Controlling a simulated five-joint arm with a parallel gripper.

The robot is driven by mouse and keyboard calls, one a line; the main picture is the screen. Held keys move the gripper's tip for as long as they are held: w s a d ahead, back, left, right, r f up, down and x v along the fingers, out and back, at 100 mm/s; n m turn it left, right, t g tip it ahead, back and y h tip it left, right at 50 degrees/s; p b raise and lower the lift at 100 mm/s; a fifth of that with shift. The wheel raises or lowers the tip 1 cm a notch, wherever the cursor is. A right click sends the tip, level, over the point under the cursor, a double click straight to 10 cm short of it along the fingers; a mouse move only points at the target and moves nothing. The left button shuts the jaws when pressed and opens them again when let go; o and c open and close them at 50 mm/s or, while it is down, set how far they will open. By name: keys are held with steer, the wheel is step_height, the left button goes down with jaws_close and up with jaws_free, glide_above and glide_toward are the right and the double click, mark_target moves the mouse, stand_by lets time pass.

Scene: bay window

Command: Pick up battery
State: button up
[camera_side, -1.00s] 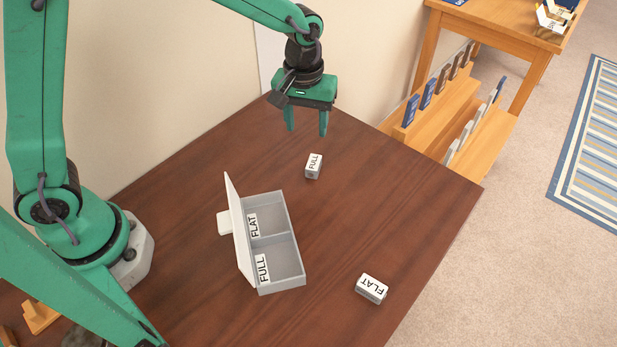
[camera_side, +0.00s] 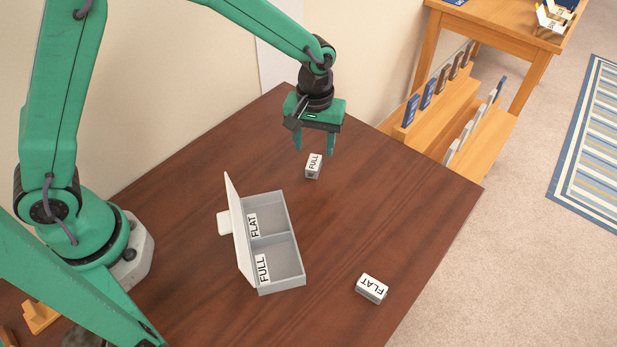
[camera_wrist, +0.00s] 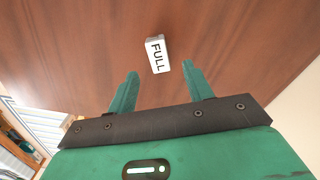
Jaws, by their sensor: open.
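A small white battery block labelled FULL (camera_side: 313,166) stands on the dark wooden table, toward its far end. It also shows in the wrist view (camera_wrist: 158,55), just beyond the fingertips and between their lines. My gripper (camera_side: 314,152) is open and empty, with its fingers pointing down above and around the near side of this battery; exact height is hard to tell. A second battery labelled FLAT (camera_side: 371,289) lies near the table's front right edge, well away from my gripper.
A grey two-compartment box (camera_side: 290,230) with an upright open lid stands mid-table, its compartments labelled FLAT and FULL and both empty. The table (camera_side: 400,200) is clear around the batteries. A wall is behind, and a wooden shelf unit (camera_side: 440,120) stands beyond the far edge.

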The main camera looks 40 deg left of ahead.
mark_target(314, 161)
steer(key=shift+d+f, duration=0.1)
steer(key=shift+f, duration=2.5)
steer(key=c, duration=1.1)
steer(key=shift+r, duration=0.15)
steer(key=shift+r, duration=0.5)
steer(key=r, duration=0.3)
steer(key=shift+s+d+r, duration=0.15)
steer(key=shift+s+d, duration=0.05)
steer(key=s+d+r, duration=0.2)
steer(key=s, duration=0.1)
steer(key=s+d+r, duration=0.4)
steer(key=s+d, duration=0.1)
steer(key=shift+s+r, duration=0.25)
steer(key=shift+s, duration=0.1)
